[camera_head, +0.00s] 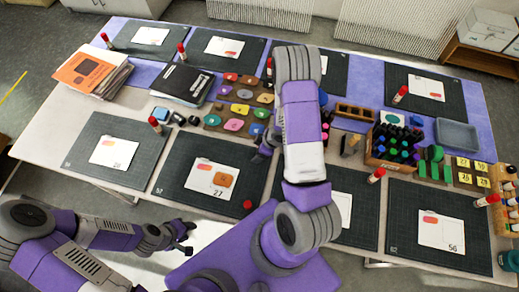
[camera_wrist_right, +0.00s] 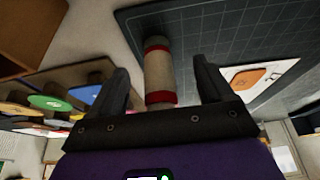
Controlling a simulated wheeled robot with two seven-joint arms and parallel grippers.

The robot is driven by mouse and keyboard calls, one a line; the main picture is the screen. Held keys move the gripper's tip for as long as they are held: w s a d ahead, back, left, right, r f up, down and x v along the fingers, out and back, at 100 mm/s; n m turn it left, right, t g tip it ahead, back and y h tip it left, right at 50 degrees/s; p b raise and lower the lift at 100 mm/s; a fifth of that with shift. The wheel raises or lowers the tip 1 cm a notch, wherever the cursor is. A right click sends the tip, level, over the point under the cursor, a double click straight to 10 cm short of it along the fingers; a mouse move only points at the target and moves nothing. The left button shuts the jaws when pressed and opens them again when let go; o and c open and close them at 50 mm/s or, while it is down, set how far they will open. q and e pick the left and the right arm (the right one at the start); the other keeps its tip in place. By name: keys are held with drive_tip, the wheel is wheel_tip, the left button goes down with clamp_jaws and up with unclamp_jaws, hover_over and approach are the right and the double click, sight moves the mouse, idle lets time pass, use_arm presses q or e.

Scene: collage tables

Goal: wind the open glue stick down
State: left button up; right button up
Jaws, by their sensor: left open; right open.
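A glue stick (camera_wrist_right: 158,72), pale with red bands, shows in the right wrist view between the two open fingers of my right gripper (camera_wrist_right: 160,85). I cannot tell whether the fingers touch it. In the head view my right gripper (camera_head: 262,148) is beside the mat numbered 27, partly behind my own arm, and this glue stick cannot be made out there. A small round red thing (camera_head: 248,205), perhaps a cap, is on that mat (camera_head: 180,176). My left gripper (camera_head: 189,237) is open and empty near the table's front edge.
A card (camera_head: 200,173) with an orange piece (camera_head: 225,180) lies on the mat. A tray of coloured pieces (camera_head: 213,119) is behind it. Other red-capped glue sticks (camera_head: 155,124) stand by several mats. Black folders (camera_head: 181,84) and a crate of bottles (camera_head: 373,157) are farther off.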

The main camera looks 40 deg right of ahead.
drive_tip(key=shift+o, duration=0.7)
drive_tip(key=shift+r+p, duration=3.6)
drive_tip(key=shift+r, duration=0.2)
